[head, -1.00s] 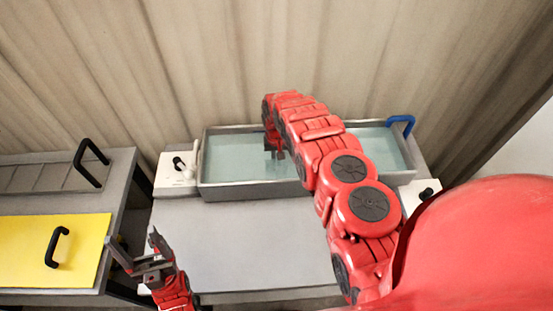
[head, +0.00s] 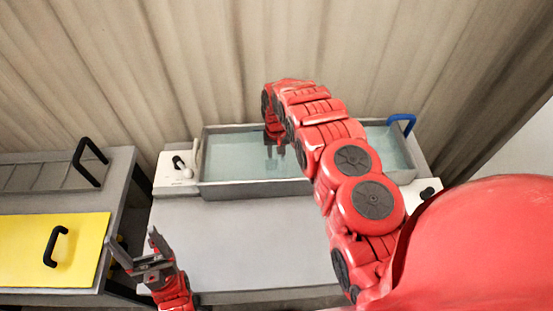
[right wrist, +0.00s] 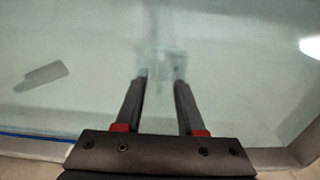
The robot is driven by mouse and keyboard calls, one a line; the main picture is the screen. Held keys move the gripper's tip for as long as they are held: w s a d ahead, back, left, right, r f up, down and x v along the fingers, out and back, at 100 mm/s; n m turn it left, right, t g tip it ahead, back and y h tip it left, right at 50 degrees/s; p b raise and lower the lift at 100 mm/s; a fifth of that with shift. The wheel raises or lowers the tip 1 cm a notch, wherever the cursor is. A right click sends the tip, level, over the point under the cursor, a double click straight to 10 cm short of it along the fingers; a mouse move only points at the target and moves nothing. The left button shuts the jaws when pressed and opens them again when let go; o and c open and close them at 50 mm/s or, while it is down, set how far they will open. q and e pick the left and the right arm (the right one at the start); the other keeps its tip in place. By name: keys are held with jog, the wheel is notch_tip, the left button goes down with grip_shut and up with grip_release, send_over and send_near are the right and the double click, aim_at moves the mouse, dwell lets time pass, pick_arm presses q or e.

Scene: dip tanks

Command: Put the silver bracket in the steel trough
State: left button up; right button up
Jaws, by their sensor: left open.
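The steel trough (head: 255,189) stands at the back of the grey bench, filled with pale clear liquid. A flat grey piece (right wrist: 41,77), blurred, shows in the liquid at the left of the right wrist view. It looks like the silver bracket, but I cannot be sure; I cannot make it out in the head view. My right gripper (head: 274,148) points down over the left half of the trough. In the right wrist view its fingers (right wrist: 161,80) are apart, with only a faint pale blur past their tips. My left gripper (head: 133,240) is open and empty at the bench's front left.
A white box with a black lever (head: 175,172) sits left of the trough. A blue handle (head: 403,122) rises at its back right corner. A yellow panel with a black handle (head: 85,230) lies on the left bench. The grey benchtop (head: 250,240) before the trough is clear.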

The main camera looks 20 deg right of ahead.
notch_tip(320, 180, up, 6)
jog(key=shift+r+b, duration=0.25)
jog(key=shift+b, duration=0.95)
jog(key=shift+r+p, duration=1.15)
jog(key=shift+r, duration=0.55)
